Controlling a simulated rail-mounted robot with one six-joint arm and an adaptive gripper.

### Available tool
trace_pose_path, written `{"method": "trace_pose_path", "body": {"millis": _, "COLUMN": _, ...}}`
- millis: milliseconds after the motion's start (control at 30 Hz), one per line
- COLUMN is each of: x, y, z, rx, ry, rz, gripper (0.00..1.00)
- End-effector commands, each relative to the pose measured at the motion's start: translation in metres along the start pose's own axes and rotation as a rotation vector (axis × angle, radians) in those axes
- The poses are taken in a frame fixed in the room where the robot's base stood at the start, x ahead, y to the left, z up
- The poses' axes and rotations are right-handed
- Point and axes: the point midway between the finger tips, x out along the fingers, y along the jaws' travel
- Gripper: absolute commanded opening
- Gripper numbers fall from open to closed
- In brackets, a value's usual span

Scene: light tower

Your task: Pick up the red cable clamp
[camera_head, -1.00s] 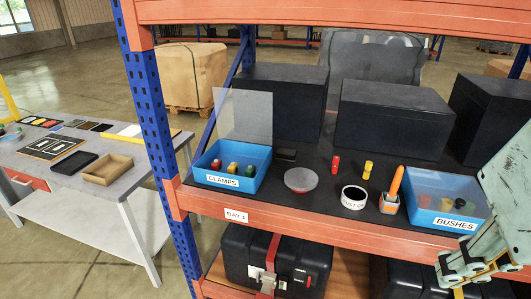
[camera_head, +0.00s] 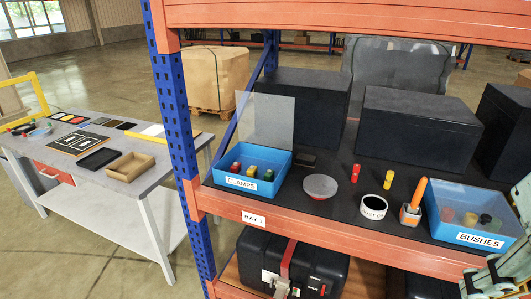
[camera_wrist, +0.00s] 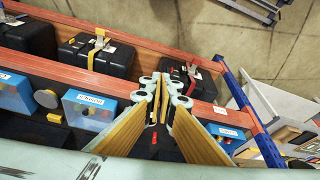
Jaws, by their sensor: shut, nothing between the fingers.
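A blue open bin labelled CLAMPS (camera_head: 240,183) stands at the left of the shelf. It holds a red piece (camera_head: 236,167), a yellow one and a green one, side by side. A second red piece (camera_head: 356,172) stands on the dark shelf mat beside a yellow one (camera_head: 388,179). I cannot tell for sure which red piece is the cable clamp. My gripper (camera_head: 494,277) is at the lower right edge, partly cut off, away from the CLAMPS bin. In the wrist view my gripper (camera_wrist: 166,97) is shut and empty, and hides part of the shelf.
The CLAMPS bin's clear lid (camera_head: 265,120) stands upright. A round dish (camera_head: 320,186), a white tape roll (camera_head: 373,207), an orange-handled tool (camera_head: 412,200) and a BUSHES bin (camera_head: 470,215) line the shelf. Orange beams and a blue post (camera_head: 178,120) frame it. Dark boxes (camera_head: 415,120) stand behind.

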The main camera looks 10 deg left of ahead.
Motion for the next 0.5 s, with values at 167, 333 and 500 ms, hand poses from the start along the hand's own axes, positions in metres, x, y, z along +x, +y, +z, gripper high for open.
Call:
{"method": "trace_pose_path", "body": {"millis": 167, "x": 0.0000, "y": 0.0000, "z": 0.0000, "rx": 0.000, "ry": 0.000, "rz": 0.000, "gripper": 0.00}}
{"method": "trace_pose_path", "body": {"millis": 333, "x": 0.0000, "y": 0.0000, "z": 0.0000, "rx": 0.000, "ry": 0.000, "rz": 0.000, "gripper": 0.00}}
{"method": "trace_pose_path", "body": {"millis": 500, "x": 0.0000, "y": 0.0000, "z": 0.0000, "rx": 0.000, "ry": 0.000, "rz": 0.000, "gripper": 0.11}}
